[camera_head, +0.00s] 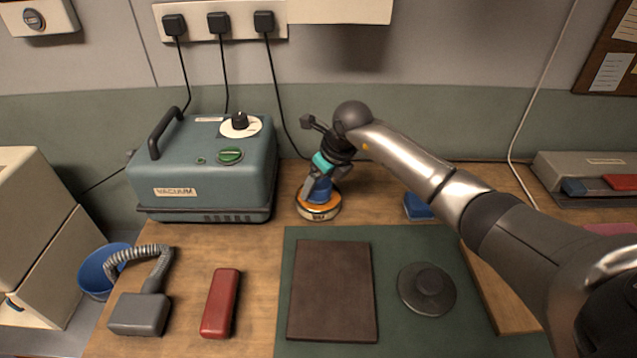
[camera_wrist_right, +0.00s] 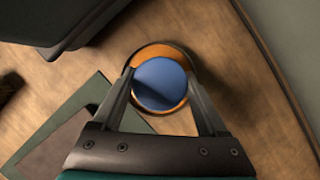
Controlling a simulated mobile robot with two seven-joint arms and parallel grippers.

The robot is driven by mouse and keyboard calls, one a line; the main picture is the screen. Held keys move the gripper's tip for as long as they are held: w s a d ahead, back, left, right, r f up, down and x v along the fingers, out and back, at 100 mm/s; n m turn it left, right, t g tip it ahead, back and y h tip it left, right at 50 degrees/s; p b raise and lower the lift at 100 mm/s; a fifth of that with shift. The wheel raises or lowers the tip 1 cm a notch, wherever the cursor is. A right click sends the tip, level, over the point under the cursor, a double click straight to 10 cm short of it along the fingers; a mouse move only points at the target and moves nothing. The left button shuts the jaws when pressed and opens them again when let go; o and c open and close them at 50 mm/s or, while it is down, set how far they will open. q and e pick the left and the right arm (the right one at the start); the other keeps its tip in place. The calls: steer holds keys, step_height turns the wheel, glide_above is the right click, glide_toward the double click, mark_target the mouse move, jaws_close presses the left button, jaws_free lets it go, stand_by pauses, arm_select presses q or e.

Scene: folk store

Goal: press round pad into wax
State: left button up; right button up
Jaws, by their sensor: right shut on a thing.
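A low round wax tin (camera_head: 318,209) with an orange rim and a small label stands on the wooden bench, right of the vacuum unit. My right gripper (camera_head: 322,187) points down over it, shut on the round pad, whose blue top (camera_head: 321,190) shows between the fingers. In the right wrist view, the blue round pad (camera_wrist_right: 161,84) sits between the two fingers (camera_wrist_right: 160,80), inside the orange rim of the tin (camera_wrist_right: 178,53). The pad's underside and the wax beneath it are hidden, so I cannot tell how firmly they touch. My left gripper is out of view.
The vacuum unit (camera_head: 205,170) stands close left of the tin. A green mat (camera_head: 390,255) carries a brown panel (camera_head: 332,290) and a dark knobbed disc (camera_head: 427,290). A red bar (camera_head: 221,303) and grey hose nozzle (camera_head: 140,313) lie at front left. A blue block (camera_head: 417,207) lies right.

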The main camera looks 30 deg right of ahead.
mark_target(319, 182)
steer(key=shift+f+b, duration=0.3)
steer(key=shift+f, duration=0.15)
stand_by(0.3)
steer(key=shift+f, duration=0.15)
stand_by(0.8)
steer(key=shift+r+p, duration=0.75)
steer(key=shift+r, duration=0.05)
step_height(319, 182, up, 6)
steer(key=p, duration=0.4)
steer(key=shift+f, duration=0.15)
